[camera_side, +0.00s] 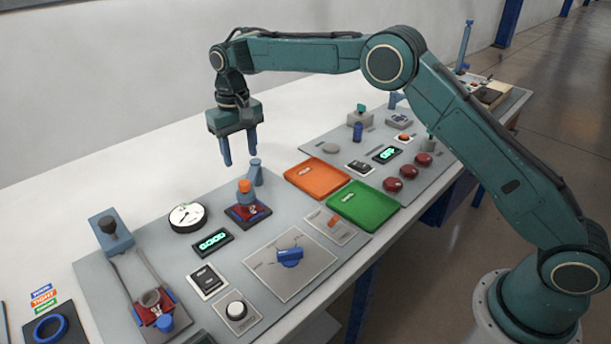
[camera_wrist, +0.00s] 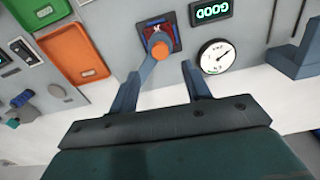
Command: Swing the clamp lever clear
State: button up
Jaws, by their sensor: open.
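The clamp lever is a blue-grey arm with an orange end (camera_side: 245,186). Its blue post (camera_side: 256,172) stands behind a dark fixture with a red and blue nest (camera_side: 248,213), and the orange end is over the nest. In the wrist view the orange end (camera_wrist: 172,53) covers part of the nest (camera_wrist: 157,30). My gripper (camera_side: 240,160) is open and empty, pointing down above and behind the lever, apart from it. In the wrist view its two fingers (camera_wrist: 160,70) are spread, with the lever between them in the picture. Whether anything lies clamped under the orange end is hard to tell.
A round dial (camera_side: 187,217) and a lit GOOD display (camera_side: 213,242) are left of the fixture. Orange (camera_side: 318,179) and green (camera_side: 363,205) trays lie to the right. A blue handle (camera_side: 289,256) sits on a plate in front. The white bench behind is clear.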

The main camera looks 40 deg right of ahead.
aim_at(245, 182)
notch_tip(245, 182, down, 8)
jog(key=shift+f, duration=0.15)
dwell(0.3)
jog(key=shift+c, duration=0.2)
grip_shut()
